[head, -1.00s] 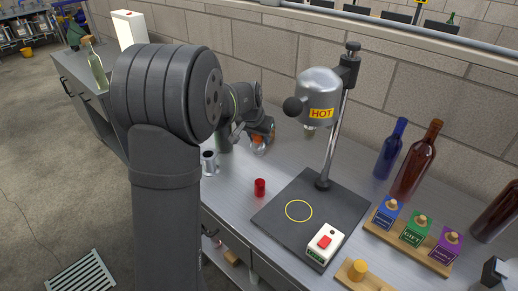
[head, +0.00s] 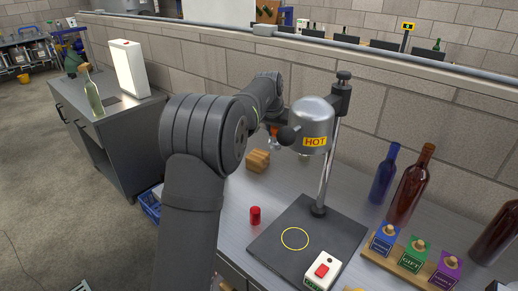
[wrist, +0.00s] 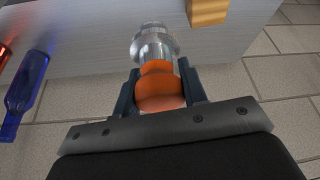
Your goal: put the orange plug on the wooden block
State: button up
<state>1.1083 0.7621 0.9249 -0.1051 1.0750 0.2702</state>
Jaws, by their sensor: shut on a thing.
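My gripper (wrist: 158,90) is shut on the orange plug (wrist: 160,85), seen between the fingers in the wrist view. A clear, silvery part lies in line beyond the orange; I cannot tell whether it belongs to the plug. In the head view the plug (head: 274,131) shows as a small orange patch behind my arm, beside the HOT lamp head. The wooden block (head: 257,160) stands on the grey counter, below and left of the plug in the picture. A corner of the block (wrist: 207,10) shows at the top of the wrist view, apart from the plug.
The HOT heater (head: 312,122) stands on a dark base (head: 290,255) close to the right of my gripper. A red cap (head: 255,215) stands left of the base. Blue (head: 388,175) and brown (head: 411,185) bottles stand right. Bare counter (head: 285,182) lies between block and heater.

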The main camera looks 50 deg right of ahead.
jog(key=shift+w+f, duration=2)
jog(key=shift+f, duration=0.2)
jog(key=shift+w+f, duration=2)
jog(key=shift+f, duration=0.15)
jog(key=shift+f, duration=0.15)
jog(key=o, duration=1)
jog(key=shift+o, duration=0.2)
jog(key=v, duration=1.2)
jog(key=shift+a, duration=0.15)
